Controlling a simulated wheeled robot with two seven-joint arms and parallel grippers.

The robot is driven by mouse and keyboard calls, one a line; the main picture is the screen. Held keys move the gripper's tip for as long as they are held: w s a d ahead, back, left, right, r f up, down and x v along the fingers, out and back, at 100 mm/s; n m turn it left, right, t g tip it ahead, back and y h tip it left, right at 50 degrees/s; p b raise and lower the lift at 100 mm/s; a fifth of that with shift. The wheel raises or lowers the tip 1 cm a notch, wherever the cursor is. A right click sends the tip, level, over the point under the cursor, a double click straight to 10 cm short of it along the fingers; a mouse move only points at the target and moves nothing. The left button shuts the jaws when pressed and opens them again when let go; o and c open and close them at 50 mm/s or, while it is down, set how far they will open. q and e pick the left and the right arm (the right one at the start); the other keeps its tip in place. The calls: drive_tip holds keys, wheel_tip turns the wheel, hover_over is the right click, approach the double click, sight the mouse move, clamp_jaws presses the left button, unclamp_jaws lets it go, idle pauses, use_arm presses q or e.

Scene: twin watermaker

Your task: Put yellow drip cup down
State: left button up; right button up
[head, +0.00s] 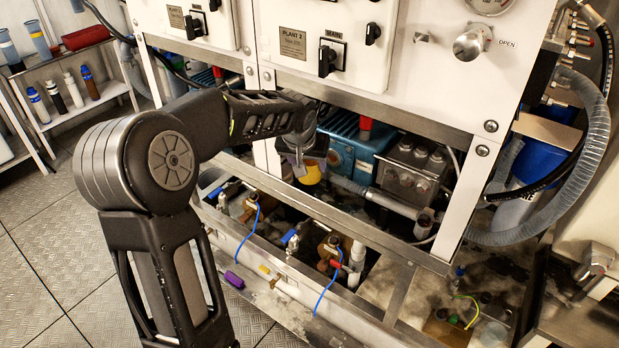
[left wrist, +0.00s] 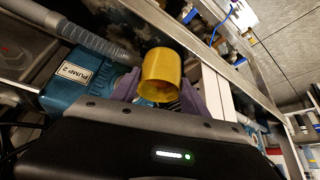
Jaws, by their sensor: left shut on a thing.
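The yellow drip cup (head: 312,173) is in my left gripper (head: 305,170), in front of the blue pump in the head view. The left wrist view shows the yellow cup (left wrist: 162,76) between two purple-grey fingers, which are shut on it. Its open end faces the wrist camera. In the head view the arm hides part of the gripper, and only a small part of the cup shows. I cannot tell whether the cup touches anything below it. My right gripper is in neither view.
A blue pump (head: 352,146) and a dark valve block (head: 411,170) sit behind the steel frame. Below are several small valves (head: 292,240) with blue tubes in a trough. Plant panels (head: 330,45) overhang the space. A shelf with bottles (head: 72,88) stands at the left.

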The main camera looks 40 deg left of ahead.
sight(309, 181)
use_arm(q)
drive_tip(key=shift+x, duration=1.1)
drive_tip(key=shift+f, duration=0.25)
drive_tip(key=shift+f+b, duration=0.35)
drive_tip(key=shift+f, duration=1.95)
drive_tip(key=shift+f, duration=0.15)
drive_tip(key=o, duration=1.5)
